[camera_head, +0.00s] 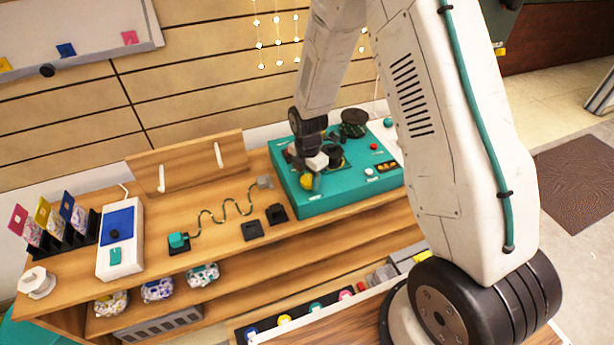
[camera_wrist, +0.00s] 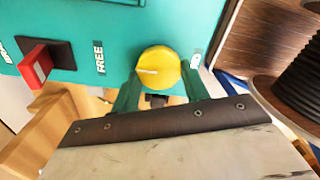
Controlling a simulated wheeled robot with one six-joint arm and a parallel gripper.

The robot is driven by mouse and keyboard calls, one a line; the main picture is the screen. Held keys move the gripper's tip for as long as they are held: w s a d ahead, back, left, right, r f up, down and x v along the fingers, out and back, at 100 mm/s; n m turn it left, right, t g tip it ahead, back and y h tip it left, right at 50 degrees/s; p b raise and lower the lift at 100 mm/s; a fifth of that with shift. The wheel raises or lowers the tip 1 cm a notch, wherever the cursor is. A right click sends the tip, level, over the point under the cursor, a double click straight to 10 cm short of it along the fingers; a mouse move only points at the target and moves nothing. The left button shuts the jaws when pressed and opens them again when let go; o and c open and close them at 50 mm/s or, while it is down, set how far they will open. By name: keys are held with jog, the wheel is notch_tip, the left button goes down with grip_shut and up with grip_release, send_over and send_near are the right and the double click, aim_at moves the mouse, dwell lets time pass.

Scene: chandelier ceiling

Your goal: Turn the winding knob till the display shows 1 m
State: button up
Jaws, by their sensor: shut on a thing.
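The winding knob, a yellow round knob with a white mark (camera_wrist: 158,68), shows in the wrist view against the teal machine (camera_wrist: 110,30). My gripper (camera_wrist: 160,92) has its teal fingers on either side of the knob and is shut on it. In the head view my gripper (camera_head: 314,166) is at the left part of the teal machine (camera_head: 335,203), and a yellow part (camera_head: 307,182) shows beside it. A small dark display with amber marks (camera_head: 387,167) is at the machine's right; its reading is too small to make out.
A red switch (camera_wrist: 36,66) on a black base is near the word FREE. A dark spool (camera_head: 353,124) stands at the machine's back.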

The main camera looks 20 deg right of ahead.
jog(key=shift+w+d+m, duration=0.15)
jog(key=shift+d+m, duration=0.15)
jog(key=shift+m, duration=0.2)
jog(key=m, duration=0.8)
jog(key=shift+m, duration=0.3)
jog(key=m, duration=1.3)
jog(key=shift+m, duration=0.4)
